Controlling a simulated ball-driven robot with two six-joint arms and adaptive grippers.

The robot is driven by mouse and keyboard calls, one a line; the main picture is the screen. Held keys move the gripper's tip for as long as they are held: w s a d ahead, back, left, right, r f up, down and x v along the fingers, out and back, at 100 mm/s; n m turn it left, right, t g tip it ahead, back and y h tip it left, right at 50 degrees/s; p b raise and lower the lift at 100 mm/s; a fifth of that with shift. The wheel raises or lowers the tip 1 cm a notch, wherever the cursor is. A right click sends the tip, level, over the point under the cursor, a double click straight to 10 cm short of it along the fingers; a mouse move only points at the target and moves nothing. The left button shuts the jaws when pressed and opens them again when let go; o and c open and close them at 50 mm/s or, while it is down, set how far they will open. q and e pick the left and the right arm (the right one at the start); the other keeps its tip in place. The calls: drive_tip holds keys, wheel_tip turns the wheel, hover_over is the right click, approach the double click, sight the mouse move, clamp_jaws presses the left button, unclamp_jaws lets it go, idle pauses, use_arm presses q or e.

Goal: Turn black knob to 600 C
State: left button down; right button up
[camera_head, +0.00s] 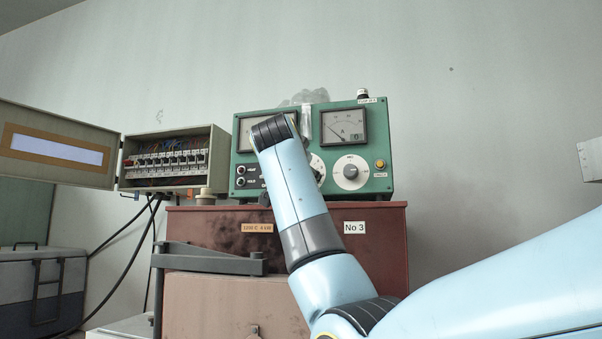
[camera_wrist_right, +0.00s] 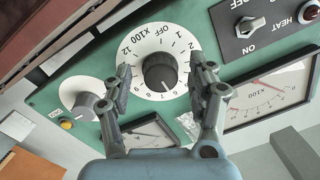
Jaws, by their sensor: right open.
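The black knob (camera_wrist_right: 160,72) sits at the centre of a white dial (camera_wrist_right: 140,50) marked OFF x100 and numbers up to 12. My right gripper (camera_wrist_right: 161,66) is open, with one finger on each side of the knob. A clear gap shows on both sides, and I cannot tell how deep the fingers reach. The knob's pointer setting is too small to read surely. In the head view the dial (camera_head: 317,163) is mostly hidden behind my right arm, and the gripper and black knob cannot be made out. My left gripper is not in view.
An open fuse box (camera_head: 170,160) is left.

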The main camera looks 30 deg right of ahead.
drive_tip(key=v, duration=1.2)
